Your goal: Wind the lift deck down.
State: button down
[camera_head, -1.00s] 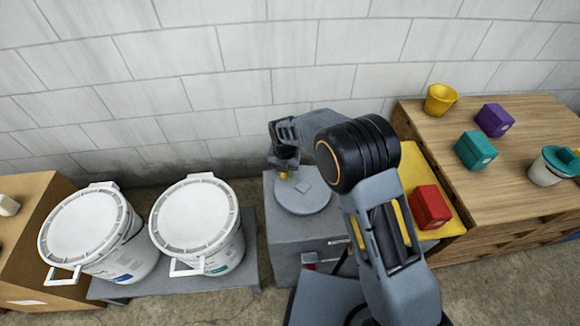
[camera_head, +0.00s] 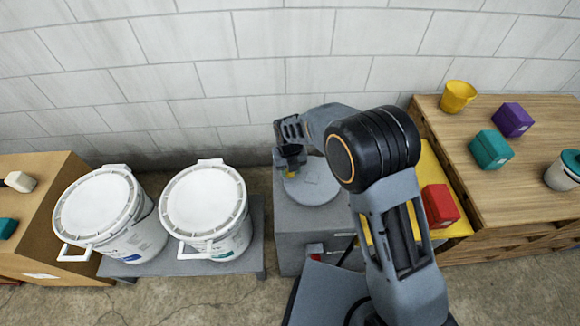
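A yellow deck (camera_head: 432,168) stands against the left side of the wooden bench, with a red box (camera_head: 440,205) on it; my arm hides part of it. It looks like the lift deck. A grey round disc (camera_head: 318,188) lies flat on top of a grey cabinet (camera_head: 297,240), left of the deck. My gripper (camera_head: 290,172) points down at the disc's left edge. A small yellow piece (camera_head: 291,175) shows at its fingertips, perhaps a knob on the disc. The fingers are too small and dark to show whether they grip it.
Two white lidded buckets (camera_head: 93,205) (camera_head: 205,203) stand on a low grey platform (camera_head: 255,240) left of the cabinet. The wooden bench (camera_head: 530,170) holds a yellow cup (camera_head: 458,97), purple box (camera_head: 513,120), teal box (camera_head: 491,150) and teal-lidded tub (camera_head: 563,172).

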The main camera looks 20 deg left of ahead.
dwell(0.4)
jog(key=c, duration=0.7)
grip_release()
jog(key=shift+c, duration=0.2)
notch_tip(320, 180, up, 14)
jog(key=p, duration=0.1)
jog(key=shift+c, duration=0.2)
